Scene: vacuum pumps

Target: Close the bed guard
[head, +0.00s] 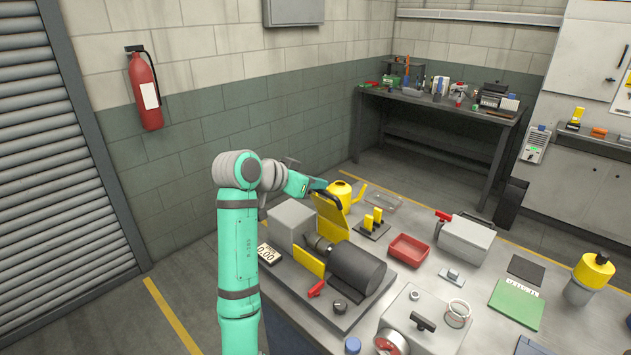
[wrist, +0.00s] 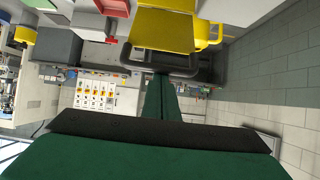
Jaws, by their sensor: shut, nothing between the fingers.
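The bed guard (head: 331,217) is a yellow panel with a dark bar handle. It stands raised and tilted over the pump unit, beside the grey box. In the wrist view the yellow panel (wrist: 163,30) fills the top middle, with the dark handle (wrist: 135,60) along its edge. My gripper (head: 312,187) is by the handle at the guard's upper edge. Its green fingers (wrist: 162,80) are shut and empty, with the tips at or very close to the handle bar. I cannot tell whether they touch it.
The pump unit has a grey box (head: 291,222), a dark cylinder (head: 357,270), a yellow plate (head: 309,262) and a red lever (head: 316,289). A yellow can (head: 341,194) and yellow-handled part (head: 373,224) stand behind. A red tray (head: 408,250) lies to the right.

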